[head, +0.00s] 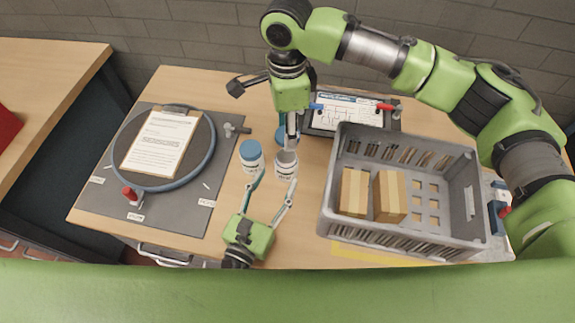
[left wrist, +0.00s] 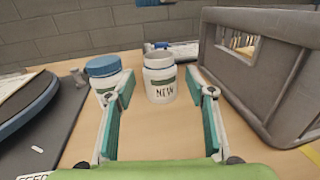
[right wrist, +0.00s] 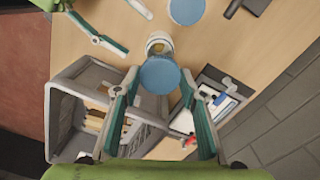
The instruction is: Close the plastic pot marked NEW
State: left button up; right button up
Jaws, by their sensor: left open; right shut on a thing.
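The white pot marked NEW (head: 287,168) stands upright and uncovered on the table; its label shows in the left wrist view (left wrist: 161,88). My left gripper (head: 277,180) is open, low in front of this pot, with the pot ahead between its fingers. The pot's open mouth (right wrist: 157,44) shows partly past the lid in the right wrist view.
Another white pot with a blue lid (head: 251,156) stands close left of the NEW pot. A grey crate (head: 327,205) with two cardboard boxes (head: 371,193) stands at the right. A round turntable with a clipboard (head: 160,143) is at the left. A panel (head: 347,112) lies behind.

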aim_at(283, 167)
pick_arm(q)
jog(key=x, duration=0.7)
jog(key=shift+w, duration=0.25)
jog(key=shift+w+d, duration=0.1)
jog(key=shift+w, duration=0.05)
pick_arm(e)
jog(key=shift+a, duration=0.15)
pick_arm(q)
jog(key=c, duration=1.4)
pick_arm(e)
jog(key=shift+s+f, duration=0.1)
jog(key=shift+f, duration=2.35)
